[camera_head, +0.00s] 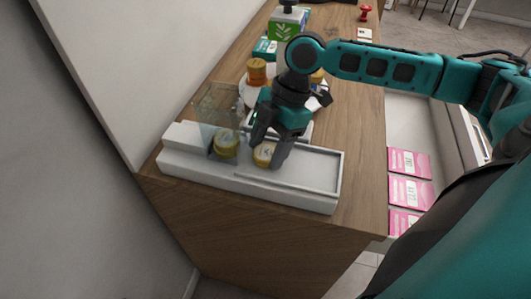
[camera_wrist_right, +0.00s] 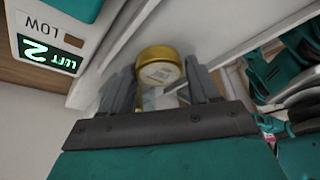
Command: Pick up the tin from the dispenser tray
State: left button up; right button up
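The dispenser tray (camera_head: 310,158) is a long white unit on the near end of the wooden counter. A clear tube (camera_head: 214,103) stands at its left, with a gold-rimmed tin (camera_head: 225,145) at the bottom. The tin (camera_head: 265,154), round with a gold rim and pale label, lies in the tray right of the tube. It also shows in the right wrist view (camera_wrist_right: 159,68). My right gripper (camera_head: 268,148) points down with one finger on each side of this tin. Whether the fingers press on it cannot be told. My left gripper is not in view.
Orange-capped bottles (camera_head: 257,72) and a green box (camera_head: 285,24) stand behind the tray. A lit display (camera_wrist_right: 48,53) shows in the right wrist view. Pink cards (camera_head: 409,191) lie to the right. The wall rises close on the left.

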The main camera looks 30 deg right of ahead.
jog(key=c, duration=0.6)
jog(key=shift+c, duration=0.2)
jog(key=shift+r, duration=0.15)
